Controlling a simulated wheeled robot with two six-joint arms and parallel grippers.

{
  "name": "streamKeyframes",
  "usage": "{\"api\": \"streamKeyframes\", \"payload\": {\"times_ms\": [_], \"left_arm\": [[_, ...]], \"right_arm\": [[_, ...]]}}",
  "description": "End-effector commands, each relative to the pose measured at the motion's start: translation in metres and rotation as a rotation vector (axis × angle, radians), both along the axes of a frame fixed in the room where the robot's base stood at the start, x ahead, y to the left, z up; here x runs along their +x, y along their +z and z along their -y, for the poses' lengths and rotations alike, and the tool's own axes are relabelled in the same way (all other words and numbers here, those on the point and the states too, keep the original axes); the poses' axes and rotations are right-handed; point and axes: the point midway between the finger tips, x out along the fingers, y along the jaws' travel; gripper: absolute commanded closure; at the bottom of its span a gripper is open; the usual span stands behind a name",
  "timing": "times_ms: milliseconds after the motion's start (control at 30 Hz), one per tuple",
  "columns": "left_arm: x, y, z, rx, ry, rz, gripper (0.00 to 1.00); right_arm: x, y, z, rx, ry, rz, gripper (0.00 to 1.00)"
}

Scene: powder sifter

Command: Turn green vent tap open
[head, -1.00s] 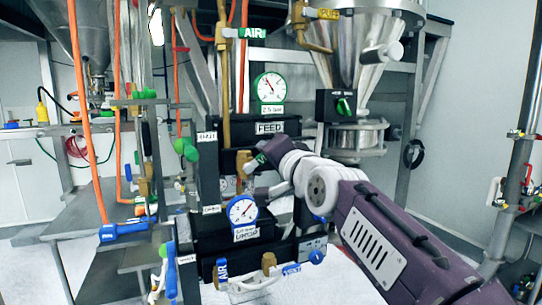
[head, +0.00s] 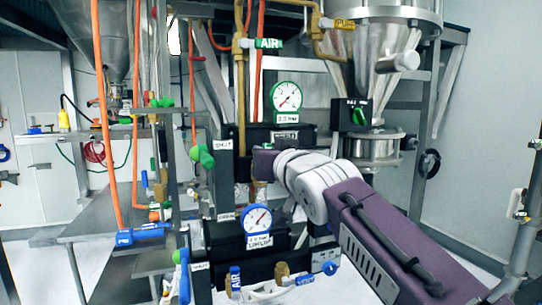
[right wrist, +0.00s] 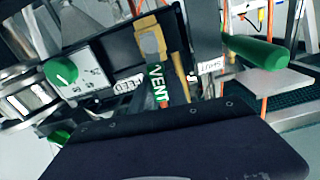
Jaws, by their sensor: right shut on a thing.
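The green vent tap (right wrist: 157,85), lettered VENT, shows in the right wrist view on a brass valve body (right wrist: 151,42), its handle running down to the gripper. My right gripper (right wrist: 170,110) is the dark shape across the bottom of that view, shut on the handle's lower end; the contact itself is mostly hidden. In the head view my right gripper (head: 263,165) reaches in from the right to the front of the dark panel, below the green-rimmed gauge (head: 286,96), and hides the tap. My left gripper is not in view.
A green knob (head: 203,156) stands out left of the panel. It appears as a long green handle (right wrist: 255,50) in the right wrist view. A steel hopper (head: 375,75) stands behind.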

Motion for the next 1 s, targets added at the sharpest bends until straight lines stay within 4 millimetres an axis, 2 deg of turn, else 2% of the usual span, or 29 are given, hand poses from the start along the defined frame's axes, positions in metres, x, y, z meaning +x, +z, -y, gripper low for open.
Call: {"api": "streamKeyframes", "payload": {"times_ms": [33, 333, 800, 833, 867, 900, 1000], "left_arm": [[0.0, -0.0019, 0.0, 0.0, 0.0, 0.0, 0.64], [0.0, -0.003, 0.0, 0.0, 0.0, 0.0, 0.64], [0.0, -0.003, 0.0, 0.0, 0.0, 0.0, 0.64], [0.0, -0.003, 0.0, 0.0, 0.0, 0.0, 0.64], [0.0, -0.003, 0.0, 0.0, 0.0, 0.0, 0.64], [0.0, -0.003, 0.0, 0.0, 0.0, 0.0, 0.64], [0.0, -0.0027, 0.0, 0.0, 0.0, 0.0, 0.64]], "right_arm": [[0.0018, -0.0103, -0.0027, -0.023, 0.0, -0.017, 1.0], [0.0008, -0.01, -0.0059, -0.094, -0.001, 0.004, 1.0], [0.0007, -0.0098, -0.0062, -0.104, -0.002, 0.007, 1.0], [0.0007, -0.0095, -0.0061, -0.103, -0.001, 0.008, 0.72], [0.0005, -0.0089, -0.006, -0.103, -0.001, 0.009, 0.64], [0.0002, -0.0081, -0.006, -0.103, -0.001, 0.011, 0.58], [-0.0002, -0.0065, -0.0057, -0.1, -0.001, 0.015, 0.58]]}}
